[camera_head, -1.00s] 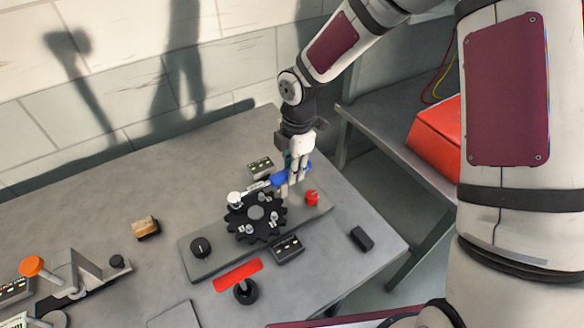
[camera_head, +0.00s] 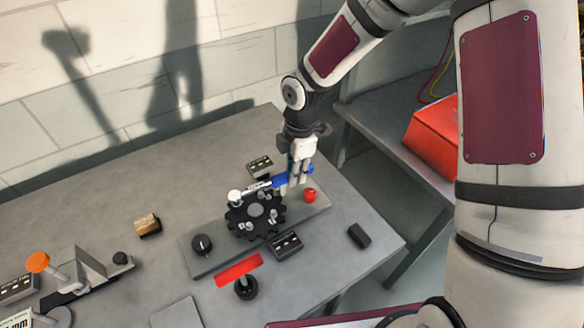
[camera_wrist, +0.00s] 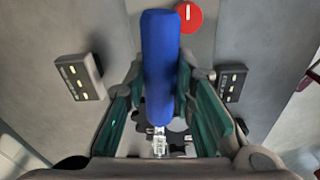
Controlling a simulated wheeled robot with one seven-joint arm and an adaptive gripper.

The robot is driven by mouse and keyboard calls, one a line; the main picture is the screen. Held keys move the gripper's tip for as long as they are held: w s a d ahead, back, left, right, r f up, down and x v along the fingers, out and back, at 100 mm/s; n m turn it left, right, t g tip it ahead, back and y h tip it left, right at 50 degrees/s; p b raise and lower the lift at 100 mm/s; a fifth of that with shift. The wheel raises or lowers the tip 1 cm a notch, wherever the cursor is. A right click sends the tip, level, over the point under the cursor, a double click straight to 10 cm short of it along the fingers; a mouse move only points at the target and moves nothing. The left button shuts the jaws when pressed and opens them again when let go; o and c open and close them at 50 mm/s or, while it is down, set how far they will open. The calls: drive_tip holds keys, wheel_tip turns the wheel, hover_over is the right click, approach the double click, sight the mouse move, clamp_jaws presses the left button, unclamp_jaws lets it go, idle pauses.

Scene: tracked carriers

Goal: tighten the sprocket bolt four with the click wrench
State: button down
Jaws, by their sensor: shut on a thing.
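My gripper (camera_head: 299,178) is shut on the blue handle of the click wrench (camera_head: 279,181). The wrench lies roughly level, its shaft running left to a pale round head (camera_head: 234,196) over the upper left rim of the black sprocket (camera_head: 252,228). In the wrist view the blue handle (camera_wrist: 160,65) lies between my green-lined fingers. Several bolts stand on the sprocket; one under the wrench head is hidden, and I cannot read which is four. The sprocket sits on a grey base plate (camera_head: 209,262).
Small dark boxes (camera_head: 286,244) and (camera_head: 260,166) flank the sprocket. A black block (camera_head: 360,236) lies right.

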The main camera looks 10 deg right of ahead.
drive_tip(key=shift+s, duration=0.1)
idle(0.3)
drive_tip(key=shift+s+d+m+p, duration=0.2)
drive_tip(key=shift+s+m+p, duration=0.25)
drive_tip(key=shift+s+m, duration=0.25)
drive_tip(key=shift+s, duration=0.1)
drive_tip(key=shift+s+d+m+p, duration=0.2)
drive_tip(key=shift+s+m+p, duration=0.3)
drive_tip(key=shift+s+m, duration=0.15)
drive_tip(key=shift+s, duration=0.1)
drive_tip(key=shift+s+m+p, duration=0.45)
drive_tip(key=shift+s+p, duration=0.05)
drive_tip(key=shift+s, duration=0.2)
drive_tip(key=shift+s+m+p, duration=0.45)
drive_tip(key=shift+s+m, duration=0.15)
drive_tip(key=shift+s, duration=0.15)
